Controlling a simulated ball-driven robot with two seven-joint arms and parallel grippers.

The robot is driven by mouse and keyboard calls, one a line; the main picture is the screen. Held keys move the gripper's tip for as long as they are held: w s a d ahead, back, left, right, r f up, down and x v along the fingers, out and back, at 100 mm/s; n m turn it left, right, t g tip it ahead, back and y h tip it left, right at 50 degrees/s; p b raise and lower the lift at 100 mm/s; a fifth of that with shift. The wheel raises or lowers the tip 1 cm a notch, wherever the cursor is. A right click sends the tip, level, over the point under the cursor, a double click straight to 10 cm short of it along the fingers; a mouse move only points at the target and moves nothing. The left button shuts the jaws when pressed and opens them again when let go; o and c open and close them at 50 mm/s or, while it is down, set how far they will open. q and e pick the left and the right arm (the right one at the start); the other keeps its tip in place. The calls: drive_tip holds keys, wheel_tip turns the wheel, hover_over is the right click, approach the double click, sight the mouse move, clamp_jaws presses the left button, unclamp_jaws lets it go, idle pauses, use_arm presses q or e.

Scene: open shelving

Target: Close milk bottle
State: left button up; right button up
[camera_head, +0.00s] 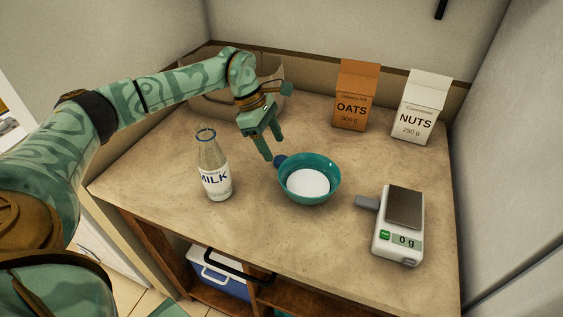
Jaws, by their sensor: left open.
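The milk bottle (216,182) stands upright on the worktop, left of the teal bowl. It is clear glass with a "MILK" label, and its mouth (206,133) shows a blue rim that looks open. A small dark blue round piece (279,160), perhaps the cap, shows at the bowl's left rim. I cannot tell whether it lies on the worktop or touches the bowl. My left gripper (275,149) is open, fingers pointing down, just above and behind the blue piece and to the right of the bottle. My right gripper is not in view.
The teal bowl (333,182) holds something white. A kitchen scale (384,245) reading 0 g stands at the front right of the worktop (270,235). Oats (354,97) and nuts (421,108) cartons stand at the back. A brownish container (211,107) is partly hidden behind my left arm.

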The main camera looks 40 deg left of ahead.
sight(280, 159)
use_arm(q)
drive_tip(key=b+x, duration=0.1)
drive_tip(key=x, duration=0.3)
drive_tip(key=shift+w+f, duration=0.2)
drive_tip(key=shift+f, duration=0.1)
drive_tip(key=shift+r, duration=0.1)
drive_tip(key=c, duration=1.1)
